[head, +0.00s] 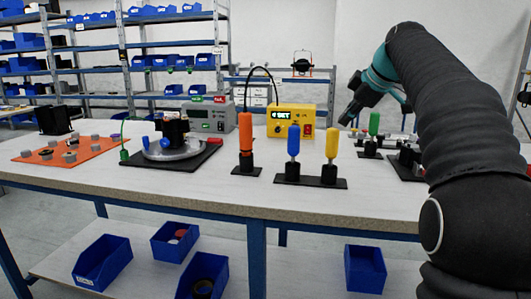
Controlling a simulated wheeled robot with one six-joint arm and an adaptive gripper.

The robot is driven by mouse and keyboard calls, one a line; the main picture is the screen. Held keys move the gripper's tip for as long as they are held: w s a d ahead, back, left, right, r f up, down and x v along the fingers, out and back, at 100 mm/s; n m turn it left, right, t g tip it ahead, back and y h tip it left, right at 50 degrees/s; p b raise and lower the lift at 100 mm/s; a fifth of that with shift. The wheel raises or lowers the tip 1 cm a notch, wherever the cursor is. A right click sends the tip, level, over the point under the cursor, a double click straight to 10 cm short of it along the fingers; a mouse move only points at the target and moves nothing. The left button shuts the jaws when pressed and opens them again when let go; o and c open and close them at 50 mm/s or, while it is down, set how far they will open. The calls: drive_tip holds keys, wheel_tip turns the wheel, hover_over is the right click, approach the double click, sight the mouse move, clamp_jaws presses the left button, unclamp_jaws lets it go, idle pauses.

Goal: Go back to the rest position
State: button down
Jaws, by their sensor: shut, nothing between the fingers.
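My gripper (352,108) is in the head view, right of centre, at the end of my dark arm with a teal wrist. It is above the table (200,190), apart from the things on it, and points down to the left. Its fingers are close together and nothing shows between them. The green-handled tool (374,124) stands in a black holder just right of and below the gripper. My arm hides part of the table's right end.
An orange-handled tool (246,135), a blue one (293,141) and a yellow one (332,144) stand in black holders. A yellow box (290,120) stands behind them. A round fixture (173,150) and an orange mat (62,143) are left. Blue bins (103,262) sit below.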

drive_tip(key=s+a+f+m+h, duration=0.15)
drive_tip(key=s+f+m, duration=0.3)
drive_tip(key=s, duration=0.65)
drive_tip(key=s+a+f+m+h, duration=0.1)
drive_tip(key=s+a+f+m, duration=0.25)
drive_tip(key=s+f, duration=0.45)
drive_tip(key=s+f+m+g+h, duration=0.1)
drive_tip(key=s+f+m, duration=0.5)
drive_tip(key=s+f, duration=0.9)
drive_tip(key=s, duration=0.3)
drive_tip(key=shift+s+d+f, duration=0.15)
drive_tip(key=shift+s+d, duration=0.15)
drive_tip(key=shift+s, duration=0.1)
